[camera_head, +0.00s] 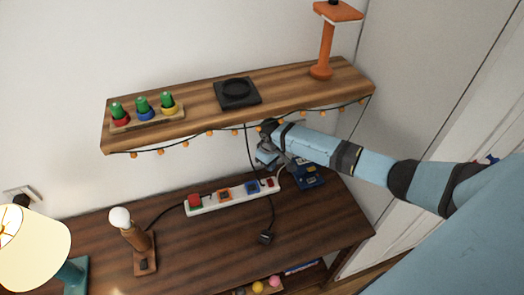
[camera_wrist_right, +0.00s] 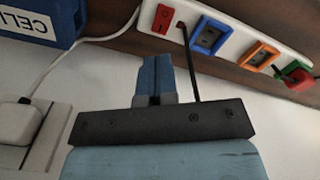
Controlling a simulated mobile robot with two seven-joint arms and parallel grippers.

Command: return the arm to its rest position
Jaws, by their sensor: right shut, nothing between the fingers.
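My right arm (camera_head: 370,164) comes in from the right edge of the head view and reaches across to the table area under the shelf. Its gripper (camera_head: 266,158) is above the back of the table, near the right end of the power strip (camera_head: 226,197). In the right wrist view the fingers (camera_wrist_right: 156,72) are together with nothing between them, and the power strip (camera_wrist_right: 228,42) lies beyond them. A red switch (camera_wrist_right: 164,18) is at the strip's near end. My left gripper is not in view.
A wooden shelf (camera_head: 200,108) with hanging string lights is above the gripper. A blue box (camera_head: 308,178) stands beside it on the dark table (camera_head: 205,245). A bulb lamp (camera_head: 137,240), a shaded lamp (camera_head: 35,245) and a loose black plug (camera_head: 265,238) are also there.

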